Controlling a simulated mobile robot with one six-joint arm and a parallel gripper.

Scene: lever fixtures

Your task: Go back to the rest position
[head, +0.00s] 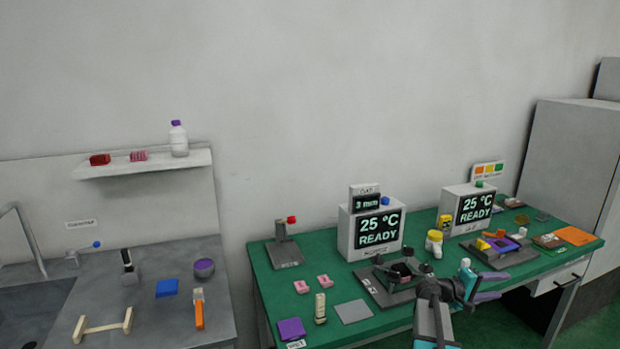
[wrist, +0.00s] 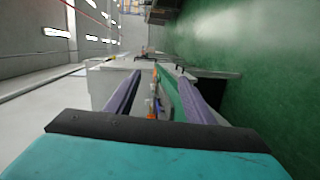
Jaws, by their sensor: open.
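My gripper (head: 489,287) is at the front edge of the green bench (head: 262,287), right of centre in the head view. Its purple fingers point to the right and are spread apart, with nothing seen between them. In the wrist view the two fingers (wrist: 158,97) stand apart, with the bench and its small items seen end-on beyond them. My arm hides part of the bench's front edge in the head view.
Two boxes with "25 °C READY" screens, the left one (head: 350,236) and the right one (head: 452,215), stand on the bench. Dark lever fixtures (head: 372,287) sit before them. A grey counter (head: 140,265) is at left. Green floor (wrist: 235,60) lies open beside the bench.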

